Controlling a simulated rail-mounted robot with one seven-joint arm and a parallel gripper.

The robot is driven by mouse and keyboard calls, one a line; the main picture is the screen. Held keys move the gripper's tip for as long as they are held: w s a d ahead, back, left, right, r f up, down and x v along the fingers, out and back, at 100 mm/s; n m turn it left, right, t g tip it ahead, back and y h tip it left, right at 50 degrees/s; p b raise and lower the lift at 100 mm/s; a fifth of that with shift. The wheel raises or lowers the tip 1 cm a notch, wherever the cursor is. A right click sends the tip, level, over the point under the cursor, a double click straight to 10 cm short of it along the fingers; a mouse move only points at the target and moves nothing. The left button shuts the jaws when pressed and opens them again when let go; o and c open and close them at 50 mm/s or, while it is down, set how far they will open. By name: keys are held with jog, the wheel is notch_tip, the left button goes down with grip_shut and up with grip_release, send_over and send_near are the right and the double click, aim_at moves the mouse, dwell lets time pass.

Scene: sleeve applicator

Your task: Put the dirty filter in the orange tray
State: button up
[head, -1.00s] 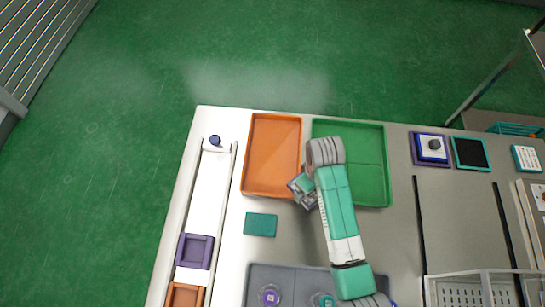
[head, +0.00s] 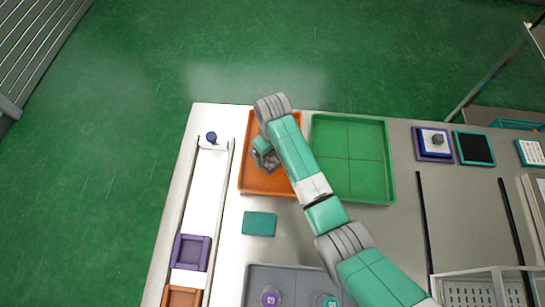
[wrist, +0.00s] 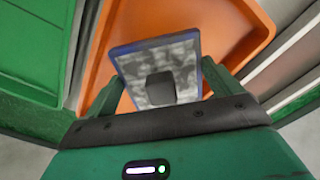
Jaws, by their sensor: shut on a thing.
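The dirty filter (wrist: 183,58) is a square panel with a blue rim, a mottled grey face and a dark block on it. My gripper (wrist: 162,78) is shut on it, with a finger at each side in the wrist view. In the head view my gripper (head: 265,158) is over the orange tray (head: 249,181), and I cannot make out the filter beneath it. The orange tray also shows behind the filter in the wrist view (wrist: 238,22). I cannot tell whether the filter touches the tray floor.
A green tray (head: 350,160) stands to the right of the orange one. A teal pad (head: 259,223) lies in front. A white track with a purple holder (head: 191,252) runs along the left.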

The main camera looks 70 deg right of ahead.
aim_at(273, 157)
jog(key=shift+f+b, duration=0.6)
jog(key=shift+f, duration=1.25)
jog(key=shift+r, duration=0.1)
jog(key=o, duration=0.7)
jog(key=shift+o, duration=0.2)
notch_tip(273, 157, up, 12)
jog(key=p, duration=0.3)
